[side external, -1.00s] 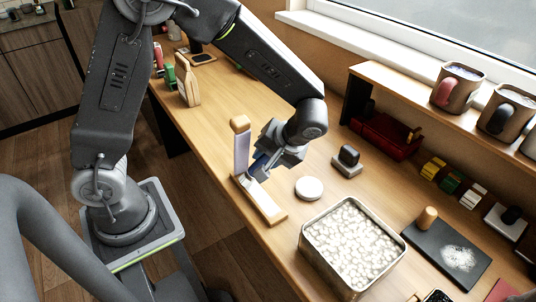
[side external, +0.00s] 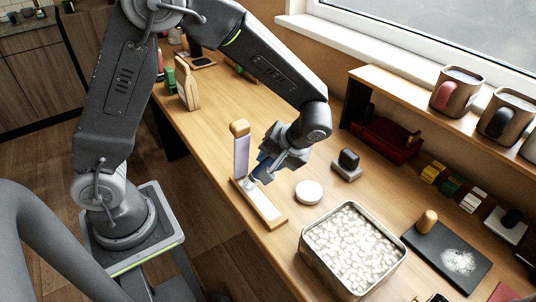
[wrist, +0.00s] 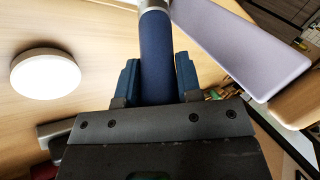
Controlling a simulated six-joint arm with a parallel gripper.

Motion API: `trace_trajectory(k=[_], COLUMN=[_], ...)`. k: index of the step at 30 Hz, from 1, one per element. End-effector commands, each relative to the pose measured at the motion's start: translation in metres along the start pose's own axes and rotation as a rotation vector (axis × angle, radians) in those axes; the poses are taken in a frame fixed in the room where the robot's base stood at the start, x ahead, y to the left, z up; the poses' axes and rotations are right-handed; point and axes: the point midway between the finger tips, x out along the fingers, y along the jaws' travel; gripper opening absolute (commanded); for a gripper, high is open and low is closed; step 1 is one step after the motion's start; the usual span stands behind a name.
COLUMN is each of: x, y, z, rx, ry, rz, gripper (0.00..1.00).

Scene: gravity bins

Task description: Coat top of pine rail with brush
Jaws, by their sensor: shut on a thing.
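My gripper (side external: 267,163) is shut on the blue handle of a brush; the handle (wrist: 156,55) stands between the two blue fingers in the wrist view, with a metal collar at its far end. The pine rail (side external: 268,210) lies near the table's front edge, with a pale strip along its top. My gripper is over the rail's far end, with the brush pointing down towards it. The bristles are mostly hidden, so I cannot tell whether they touch the rail.
A lavender-faced upright with a wooden cap (side external: 241,150) stands close beside the brush. A white disc (side external: 309,192), a small block with a dark knob (side external: 347,164) and a metal tin of pale lumps (side external: 307,237) stand to the right. Bare table lies behind my gripper.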

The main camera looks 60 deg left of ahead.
Motion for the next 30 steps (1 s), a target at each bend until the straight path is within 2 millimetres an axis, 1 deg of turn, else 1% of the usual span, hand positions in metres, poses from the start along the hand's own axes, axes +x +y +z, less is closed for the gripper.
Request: trace_trajectory(k=[6, 17, 20, 30], x=[-0.008, -0.01, -0.015, -0.042], y=[0.009, 0.009, 0.006, -0.012], z=[0.008, 0.009, 0.007, 0.001], rx=[0.0, -0.001, -0.003, -0.003], ry=[-0.001, -0.001, 0.0, 0.0], rz=[0.0, -0.001, 0.001, 0.001], gripper=[0.0, 0.0, 0.0, 0.0])
